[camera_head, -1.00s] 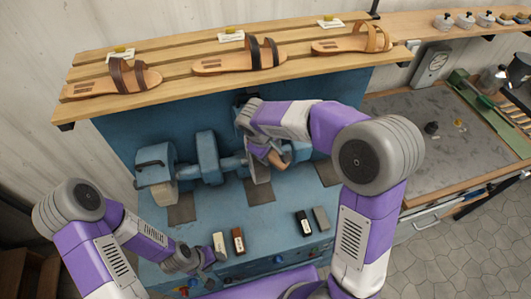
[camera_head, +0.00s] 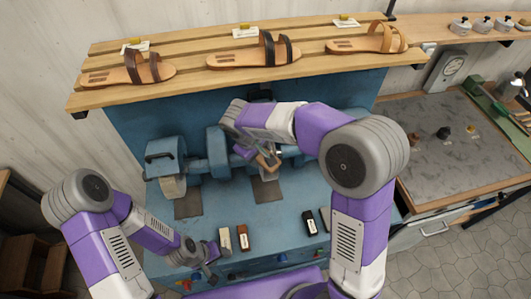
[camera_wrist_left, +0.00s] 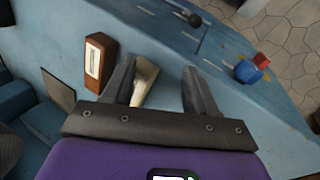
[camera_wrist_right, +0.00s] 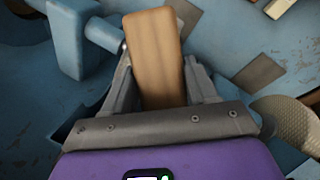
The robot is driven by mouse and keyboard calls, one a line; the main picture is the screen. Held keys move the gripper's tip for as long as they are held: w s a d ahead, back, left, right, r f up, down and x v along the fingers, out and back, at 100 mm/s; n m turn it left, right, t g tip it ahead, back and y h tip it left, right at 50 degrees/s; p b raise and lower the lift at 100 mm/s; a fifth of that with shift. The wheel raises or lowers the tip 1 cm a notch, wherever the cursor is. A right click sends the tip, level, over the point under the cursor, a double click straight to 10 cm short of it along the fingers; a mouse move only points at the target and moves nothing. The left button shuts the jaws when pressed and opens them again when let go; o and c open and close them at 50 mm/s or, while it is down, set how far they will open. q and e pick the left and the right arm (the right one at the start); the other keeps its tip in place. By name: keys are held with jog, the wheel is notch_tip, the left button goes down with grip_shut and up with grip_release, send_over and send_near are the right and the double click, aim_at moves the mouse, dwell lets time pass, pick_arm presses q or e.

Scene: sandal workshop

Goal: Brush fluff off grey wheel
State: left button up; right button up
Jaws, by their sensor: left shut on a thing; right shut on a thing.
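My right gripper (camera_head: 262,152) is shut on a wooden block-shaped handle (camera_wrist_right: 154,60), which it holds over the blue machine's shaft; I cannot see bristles. A pale, speckled round wheel (camera_wrist_right: 287,122) shows at the right edge of the right wrist view; I cannot tell if it is the grey wheel, and no fluff can be made out. In the head view my arm hides much of this area. My left gripper (camera_wrist_left: 158,85) is low at the machine's front edge, beside a cream block (camera_wrist_left: 144,80). Its fingers stand apart around something I cannot make out.
The blue machine (camera_head: 285,215) carries a pale wheel (camera_head: 172,187) at left. A brown block (camera_head: 243,237) and a black block (camera_head: 310,221) stand on it. A wooden shelf (camera_head: 190,78) with sandals hangs above. A grey-topped bench (camera_head: 450,165) stands at right.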

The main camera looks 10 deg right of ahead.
pick_arm(q)
jog(key=shift+s+a+f, duration=0.1)
jog(key=shift+s+f, duration=0.15)
jog(key=shift+f, duration=0.5)
pick_arm(e)
jog(key=shift+f, duration=0.25)
pick_arm(q)
jog(key=shift+w+d+r+g+p, duration=0.15)
jog(key=shift+r+p, duration=0.4)
jog(key=shift+p, duration=0.15)
jog(key=shift+w+d+r+g+p, duration=0.1)
jog(key=shift+w+r+g+p, duration=0.05)
jog(key=shift+r+p, duration=0.45)
pick_arm(e)
jog(key=shift+s+d+r, duration=0.1)
jog(key=shift+s+r, duration=0.1)
jog(key=shift+r, duration=0.55)
jog(key=shift+s+d+r, duration=0.1)
jog(key=shift+s+r, duration=0.15)
jog(key=shift+r, duration=0.45)
jog(key=shift+s+r, duration=0.2)
jog(key=shift+r, duration=0.55)
jog(key=shift+s+r, duration=0.15)
jog(key=shift+r, duration=0.1)
pick_arm(q)
jog(key=shift+a+r, duration=0.1)
pick_arm(e)
jog(key=shift+s+a+r, duration=0.1)
jog(key=shift+s, duration=0.05)
